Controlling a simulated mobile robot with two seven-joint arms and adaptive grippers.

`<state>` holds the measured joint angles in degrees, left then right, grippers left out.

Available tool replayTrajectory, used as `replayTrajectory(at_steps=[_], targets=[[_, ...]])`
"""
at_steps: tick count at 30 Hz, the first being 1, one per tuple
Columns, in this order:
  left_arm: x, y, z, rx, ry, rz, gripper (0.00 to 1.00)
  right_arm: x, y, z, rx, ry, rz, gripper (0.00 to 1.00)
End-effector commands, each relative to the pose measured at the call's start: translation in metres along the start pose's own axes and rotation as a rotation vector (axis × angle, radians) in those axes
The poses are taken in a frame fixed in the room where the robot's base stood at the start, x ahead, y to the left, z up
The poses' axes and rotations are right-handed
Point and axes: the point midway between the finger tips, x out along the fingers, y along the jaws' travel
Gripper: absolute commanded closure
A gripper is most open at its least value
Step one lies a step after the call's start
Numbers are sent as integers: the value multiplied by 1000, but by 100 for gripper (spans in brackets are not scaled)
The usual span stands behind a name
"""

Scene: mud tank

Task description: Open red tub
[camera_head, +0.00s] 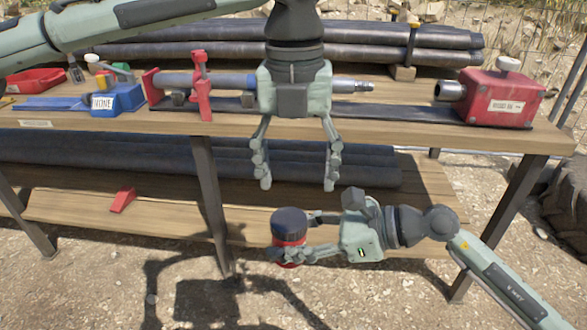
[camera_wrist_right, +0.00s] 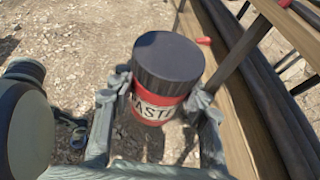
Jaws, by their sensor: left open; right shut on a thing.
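The red tub (camera_head: 290,249) has a dark lid (camera_head: 289,223) on top and is held upright in front of the bench. My right gripper (camera_head: 290,253) is shut on the red body of the tub, below the lid. In the right wrist view the tub (camera_wrist_right: 150,108) shows a white label with dark letters, and its dark ridged lid (camera_wrist_right: 169,60) sits on it. My left gripper (camera_head: 298,182) is open and empty, pointing down above the tub and slightly to its right, apart from the lid.
The wooden bench (camera_head: 240,128) carries a red box (camera_head: 505,97) at right, a red clamp (camera_head: 201,88) on a pipe, a blue holder (camera_head: 122,98) and a red tray (camera_head: 36,79) at left. Dark pipes (camera_head: 180,160) and a red wedge (camera_head: 122,199) lie on the lower shelf.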

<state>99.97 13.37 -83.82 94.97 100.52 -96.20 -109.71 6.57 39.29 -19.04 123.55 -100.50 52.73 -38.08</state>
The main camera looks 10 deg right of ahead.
Motion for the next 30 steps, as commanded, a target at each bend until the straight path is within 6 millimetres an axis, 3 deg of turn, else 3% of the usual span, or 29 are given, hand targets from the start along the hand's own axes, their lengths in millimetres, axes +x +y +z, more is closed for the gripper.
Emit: replayTrajectory(at_steps=[5, 18, 30], targets=[[6, 6, -2, 18, 8, 26, 33, 0, 0, 1, -1, -3, -1, 100], [67, 7, -2, 16, 6, 22, 33, 0, 0, 1, -1, -3, -1, 100], [77, 6, -2, 16, 5, 21, 33, 0, 0, 1, -1, -3, -1, 100]])
